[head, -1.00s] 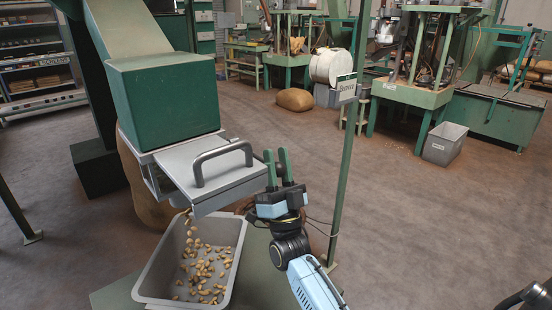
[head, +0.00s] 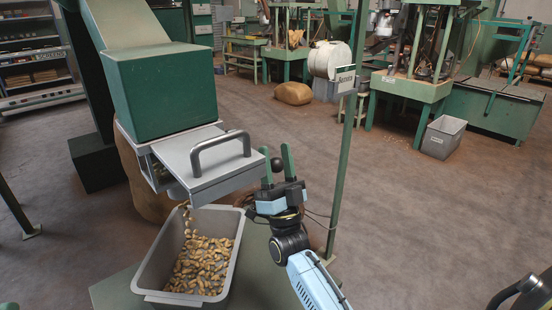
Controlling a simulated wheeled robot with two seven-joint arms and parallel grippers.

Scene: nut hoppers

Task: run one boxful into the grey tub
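The grey tub (head: 142,277) stands below the green hopper (head: 160,92), with a layer of brown nuts (head: 203,267) on its floor. A grey metal box (head: 212,170) with a curved handle sits under the hopper. A few nuts fall from below its left side into the tub. My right gripper (head: 277,162) is just right of the box, fingers up and apart. A dark round knob (head: 277,164) shows between the fingers; I cannot tell whether they touch it. My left gripper is not in view.
A thin green post with a small sign (head: 345,79) rises right of my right gripper. Another grey tub (head: 443,137) stands on the floor at the right. A brown sack (head: 293,94) and green machines are behind. The floor at the right middle is clear.

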